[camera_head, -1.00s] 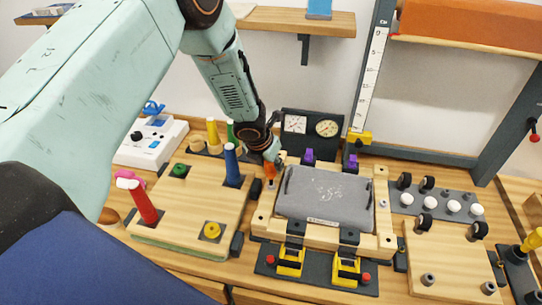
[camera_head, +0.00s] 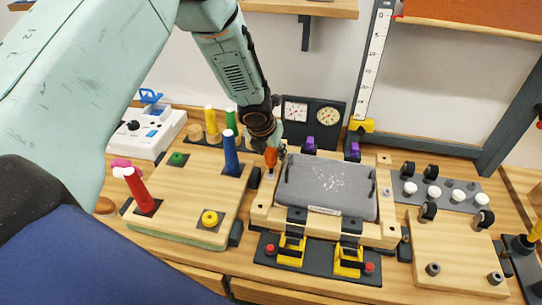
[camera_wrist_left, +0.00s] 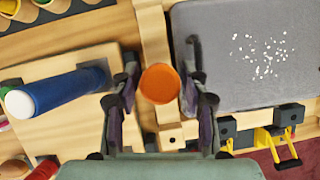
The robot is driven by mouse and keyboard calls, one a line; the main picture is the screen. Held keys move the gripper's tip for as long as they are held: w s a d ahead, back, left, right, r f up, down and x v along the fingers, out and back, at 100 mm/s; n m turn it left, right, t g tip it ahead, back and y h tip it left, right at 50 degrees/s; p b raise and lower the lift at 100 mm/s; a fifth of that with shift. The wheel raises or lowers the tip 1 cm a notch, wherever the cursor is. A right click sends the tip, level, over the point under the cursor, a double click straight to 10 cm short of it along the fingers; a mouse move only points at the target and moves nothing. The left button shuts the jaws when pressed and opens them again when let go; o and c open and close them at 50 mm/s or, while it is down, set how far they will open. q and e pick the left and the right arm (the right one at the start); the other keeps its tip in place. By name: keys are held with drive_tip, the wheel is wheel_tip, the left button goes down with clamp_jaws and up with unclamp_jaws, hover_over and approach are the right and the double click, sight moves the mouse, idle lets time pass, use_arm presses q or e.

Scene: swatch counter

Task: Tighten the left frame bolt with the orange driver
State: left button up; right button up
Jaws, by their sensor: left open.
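The orange driver (camera_head: 270,158) stands upright at the left rail of the wooden frame (camera_head: 262,208), its metal lower end over the left frame bolt (camera_head: 270,174). I cannot tell whether the tip is seated in it. My left gripper (camera_head: 274,140) is at the driver's upper end. In the left wrist view, the driver's round orange top (camera_wrist_left: 159,84) lies between the two spread fingers of the left gripper (camera_wrist_left: 160,75), with gaps on both sides. A grey padded panel (camera_head: 326,186) lies in the frame. My right gripper is out of view.
A wooden board with coloured pegs, including a tall blue peg (camera_head: 230,153), stands close left of the driver.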

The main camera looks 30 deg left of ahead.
use_arm(q)
drive_tip(key=shift+f+n+y+b, duration=0.3)
drive_tip(key=shift+n+y+b, duration=0.1)
drive_tip(key=shift+n+b, duration=0.55)
drive_tip(key=shift+n+y, duration=0.3)
drive_tip(key=shift+n, duration=0.55)
drive_tip(key=n, duration=0.1)
drive_tip(key=n+y, duration=0.1)
drive_tip(key=n, duration=0.1)
drive_tip(key=shift+r+g+p, duration=0.3)
drive_tip(key=shift+g+p, duration=0.05)
drive_tip(key=shift+g, duration=0.05)
drive_tip(key=n+g+y+p, duration=0.1)
drive_tip(key=n, duration=0.3)
drive_tip(key=shift+r, duration=0.15)
drive_tip(key=shift+n+g+y+p, duration=0.3)
drive_tip(key=shift+n, duration=0.4)
drive_tip(key=shift+a+f+n+g, duration=0.1)
drive_tip(key=shift+f+n+g, duration=0.15)
drive_tip(key=shift+n, duration=0.35)
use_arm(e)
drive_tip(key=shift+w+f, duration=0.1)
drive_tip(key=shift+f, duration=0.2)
